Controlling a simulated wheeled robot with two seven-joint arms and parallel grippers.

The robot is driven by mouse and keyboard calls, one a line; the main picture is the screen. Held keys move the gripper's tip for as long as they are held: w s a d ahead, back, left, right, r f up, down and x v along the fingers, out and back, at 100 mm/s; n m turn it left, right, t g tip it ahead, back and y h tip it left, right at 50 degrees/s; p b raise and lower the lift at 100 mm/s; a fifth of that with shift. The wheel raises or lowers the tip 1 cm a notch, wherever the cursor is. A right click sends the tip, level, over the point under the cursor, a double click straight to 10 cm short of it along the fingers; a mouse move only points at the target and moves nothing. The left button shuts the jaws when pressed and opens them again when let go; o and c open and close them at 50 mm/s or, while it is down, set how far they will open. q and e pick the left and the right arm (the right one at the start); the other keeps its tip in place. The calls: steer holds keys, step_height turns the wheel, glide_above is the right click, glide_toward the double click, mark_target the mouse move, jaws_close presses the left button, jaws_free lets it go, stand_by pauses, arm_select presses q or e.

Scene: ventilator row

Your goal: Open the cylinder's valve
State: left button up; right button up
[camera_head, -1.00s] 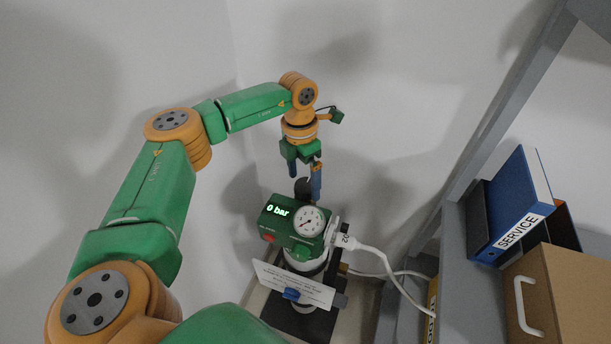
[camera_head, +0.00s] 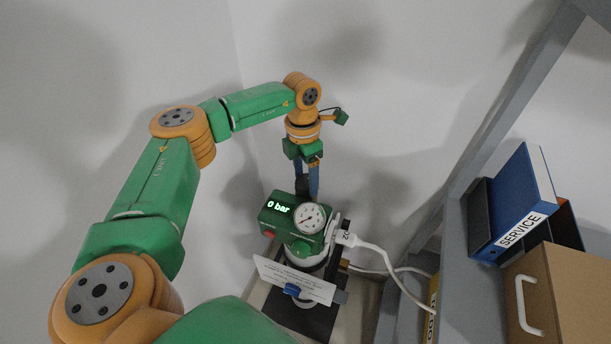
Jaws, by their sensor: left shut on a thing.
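The gas cylinder (camera_head: 304,261) stands low in the middle, mostly hidden under its green head unit (camera_head: 283,217). The unit carries a lit "0 bar" display (camera_head: 279,206) and a round white gauge (camera_head: 310,218). Behind the unit a dark valve knob (camera_head: 302,184) sticks up. My left gripper (camera_head: 306,180) points down from above, its blue fingers shut on the valve knob, one on each side. The far finger and the lower part of the knob are partly hidden. My right gripper is not in the picture.
A white card (camera_head: 294,279) with a blue clip hangs in front of the cylinder. A white hose (camera_head: 377,253) runs right. A grey shelf (camera_head: 467,300) at right holds a blue SERVICE binder (camera_head: 520,205) and a cardboard box (camera_head: 560,295). Walls stand close behind.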

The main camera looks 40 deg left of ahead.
arm_select(q)
steer(key=m, duration=0.4)
steer(key=shift+w, duration=0.1)
steer(key=m, duration=0.3)
steer(key=shift+m, duration=0.4)
steer(key=m+y, duration=0.1)
steer(key=m, duration=0.6)
steer(key=shift+d+b, duration=0.1)
steer(key=shift+b, duration=0.2)
steer(key=m, duration=0.3)
steer(key=shift+m, duration=0.4)
steer(key=m, duration=0.3)
steer(key=shift+f+m, duration=0.1)
steer(key=shift+m, duration=0.2)
steer(key=m, duration=0.6)
steer(key=shift+d+m+y+b, duration=0.1)
steer(key=shift+m+y+b, duration=0.2)
steer(key=shift+b, duration=0.1)
steer(key=shift+m, duration=0.3)
steer(key=o, duration=1.4)
steer(key=shift+c, duration=0.2)
